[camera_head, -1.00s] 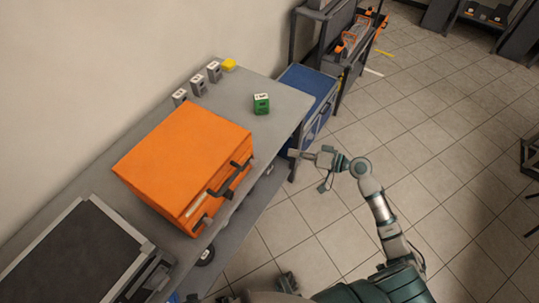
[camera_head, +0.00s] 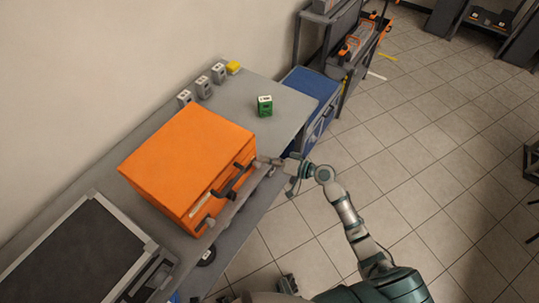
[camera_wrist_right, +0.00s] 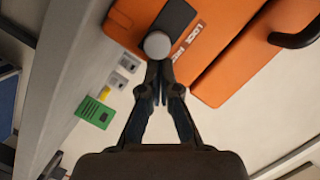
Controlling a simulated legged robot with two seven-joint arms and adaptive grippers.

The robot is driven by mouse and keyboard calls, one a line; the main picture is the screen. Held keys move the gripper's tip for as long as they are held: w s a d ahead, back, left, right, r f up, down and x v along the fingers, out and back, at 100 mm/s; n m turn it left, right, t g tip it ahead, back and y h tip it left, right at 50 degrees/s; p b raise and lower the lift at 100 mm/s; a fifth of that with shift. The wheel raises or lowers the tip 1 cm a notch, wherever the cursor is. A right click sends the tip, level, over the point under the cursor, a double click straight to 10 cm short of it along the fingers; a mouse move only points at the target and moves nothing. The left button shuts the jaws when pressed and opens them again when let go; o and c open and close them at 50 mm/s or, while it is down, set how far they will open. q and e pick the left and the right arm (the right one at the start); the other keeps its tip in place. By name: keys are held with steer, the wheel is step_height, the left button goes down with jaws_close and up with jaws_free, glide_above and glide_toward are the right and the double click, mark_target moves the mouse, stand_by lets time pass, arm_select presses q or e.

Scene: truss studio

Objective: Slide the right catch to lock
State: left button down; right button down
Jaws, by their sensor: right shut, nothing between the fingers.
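The orange case (camera_head: 185,150) stands closed on the grey bench. The right catch (camera_head: 238,165) is small and partly hard to make out on its front face. In the right wrist view the catch is a dark slide (camera_wrist_right: 176,18) with a round grey knob (camera_wrist_right: 157,45), beside printed lettering that includes LOCK (camera_wrist_right: 194,38). My right gripper (camera_head: 260,160) is at the case's right front corner. In the wrist view its fingers (camera_wrist_right: 160,70) are shut and empty, with the tips at the knob's edge; I cannot tell whether they touch.
A dark handle (camera_head: 230,183) juts from the case front, left of the right catch. A green block (camera_head: 265,106), several grey blocks (camera_head: 203,87) and a yellow block (camera_head: 233,68) stand on the bench. A dark-topped case (camera_head: 75,255) lies at left. Open floor is at right.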

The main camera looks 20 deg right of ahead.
arm_select(q)
steer(key=shift+w+d+r, duration=0.1)
steer(key=shift+d, duration=0.05)
arm_select(e)
steer(key=shift+d, duration=0.2)
